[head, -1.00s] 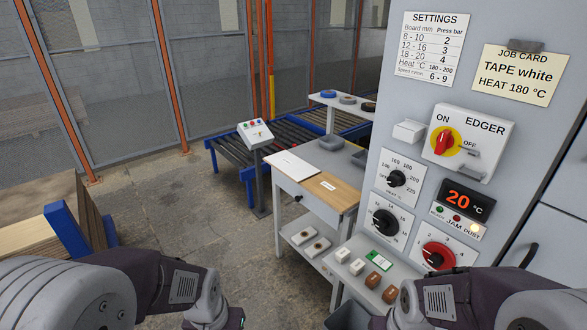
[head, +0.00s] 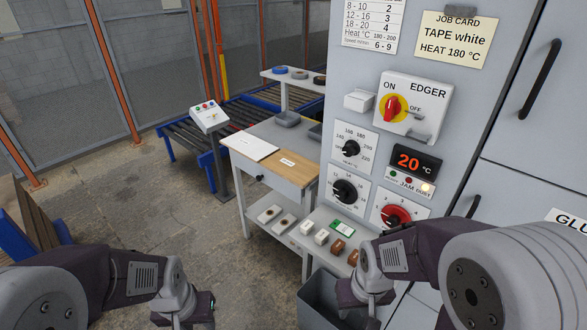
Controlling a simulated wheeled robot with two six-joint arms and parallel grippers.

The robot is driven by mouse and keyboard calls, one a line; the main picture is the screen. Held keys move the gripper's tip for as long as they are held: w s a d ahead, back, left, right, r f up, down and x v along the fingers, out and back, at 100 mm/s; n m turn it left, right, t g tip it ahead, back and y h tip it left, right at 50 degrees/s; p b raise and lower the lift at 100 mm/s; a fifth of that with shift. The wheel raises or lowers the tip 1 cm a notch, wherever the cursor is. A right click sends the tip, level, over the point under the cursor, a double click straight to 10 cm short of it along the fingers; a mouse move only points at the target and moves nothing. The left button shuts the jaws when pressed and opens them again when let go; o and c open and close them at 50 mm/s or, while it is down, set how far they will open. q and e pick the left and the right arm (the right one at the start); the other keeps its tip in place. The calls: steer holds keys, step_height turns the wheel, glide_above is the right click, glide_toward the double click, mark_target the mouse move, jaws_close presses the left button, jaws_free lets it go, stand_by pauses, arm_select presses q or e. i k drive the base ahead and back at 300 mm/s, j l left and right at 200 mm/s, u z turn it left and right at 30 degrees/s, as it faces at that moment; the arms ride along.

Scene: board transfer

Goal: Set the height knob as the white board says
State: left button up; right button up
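The height knob appears to be the black knob (head: 344,190) on the lower white dial plate, below the heat knob (head: 351,148). Its scale numbers are small, and I cannot read its exact setting. A white settings board (head: 371,22) hangs at the top of the grey machine; its upper edge is cut off. A flat white panel (head: 250,147) lies on the bench. My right gripper (head: 358,295) is low, in front of the machine, below the knobs and apart from them. My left gripper (head: 187,308) is low, over the floor. The fingers of both are unclear.
A job card (head: 455,39) reads TAPE white, HEAT 180 °C. A red ON/OFF switch (head: 392,108) and a red-rimmed knob (head: 396,216) sit nearby. Small white and brown blocks lie on the ledge (head: 310,215). A grey bin (head: 318,297) stands below.

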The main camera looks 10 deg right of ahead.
mark_target(345, 192)
steer(key=i+j, duration=0.75)
steer(key=i+j+z, duration=0.05)
